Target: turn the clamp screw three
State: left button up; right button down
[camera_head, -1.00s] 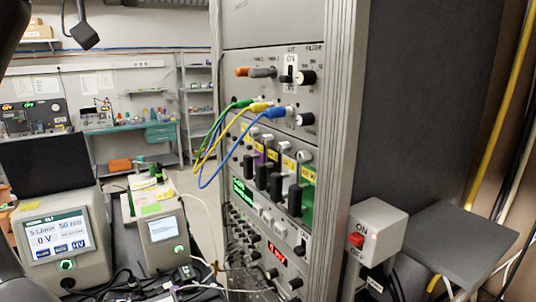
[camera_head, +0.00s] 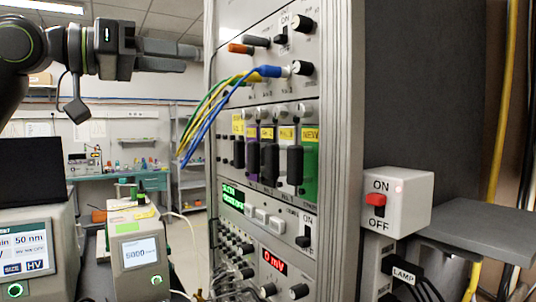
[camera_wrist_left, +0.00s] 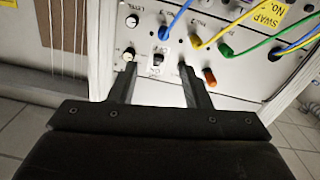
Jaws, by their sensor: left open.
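A row of silver round screws (camera_head: 285,110) runs above the dark modules with yellow labels on the rack (camera_head: 290,85). I cannot tell which one is number three. My left gripper (camera_head: 193,60) comes in from the upper left, above this row, and points at the rack's upper panel. It also shows in the left wrist view (camera_wrist_left: 157,75), open and empty. There its fingers are in front of the panel, near a round knob (camera_wrist_left: 130,53), a black switch (camera_wrist_left: 160,61) and an orange plug (camera_wrist_left: 210,77). The silver screws are not clearly seen there. My right gripper is out of view.
Blue, yellow and green cables (camera_head: 215,100) arch out from the rack front below my left gripper. A grey switch box (camera_head: 409,205) with a red switch is on the rack's right side. Two instruments with screens (camera_head: 137,252) stand at the lower left.

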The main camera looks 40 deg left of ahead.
pick_arm(q)
notch_tip(320, 180, down, 7)
jog(key=b, duration=0.5)
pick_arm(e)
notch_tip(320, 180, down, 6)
pick_arm(q)
jog(key=p, duration=0.7)
send_near(275, 112)
jog(key=p+x, duration=0.2)
jog(key=p, duration=0.1)
jog(key=p+x, duration=0.1)
jog(key=p, duration=0.2)
jog(key=p+x, duration=0.2)
jog(key=p, duration=0.1)
jog(key=shift+w+d+r, duration=0.25)
jog(key=shift+r, duration=0.05)
jog(key=shift+f+p+x, duration=0.2)
jog(key=shift+p+x, duration=1.15)
jog(key=shift+p, duration=0.1)
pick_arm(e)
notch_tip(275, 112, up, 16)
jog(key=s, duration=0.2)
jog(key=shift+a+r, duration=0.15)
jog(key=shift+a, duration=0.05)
pick_arm(q)
grip_shut()
jog(key=shift+f, duration=0.1)
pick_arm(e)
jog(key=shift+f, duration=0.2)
